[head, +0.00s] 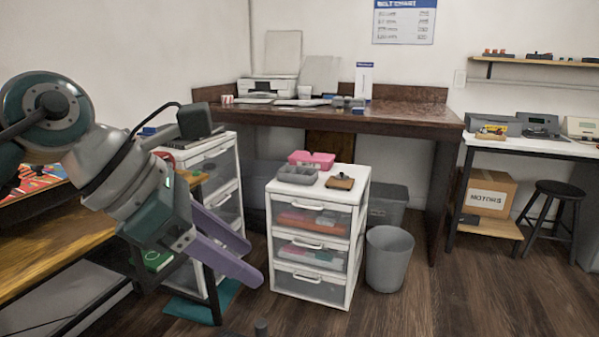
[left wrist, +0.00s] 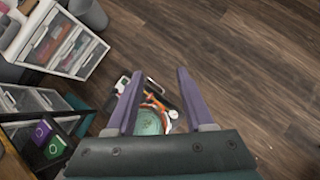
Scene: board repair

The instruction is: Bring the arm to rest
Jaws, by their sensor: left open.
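My left arm comes in from the left in the head view and reaches down beside the wooden bench. Its left gripper (head: 252,258) has purple fingers that point down and to the right, in front of the white drawer units. In the left wrist view the two fingers (left wrist: 160,74) stand apart with nothing held between them. Below them, partly hidden by the gripper body, is a round teal thing (left wrist: 149,122) with small items around it. My right gripper is not in view.
A white drawer cart (head: 314,287) with a pink tray (head: 311,160) on top stands right of the gripper. A grey bin (head: 388,260) is beside it. The wooden bench (head: 50,247) is close at left. Open wooden floor (left wrist: 245,75) fills the wrist view's right side.

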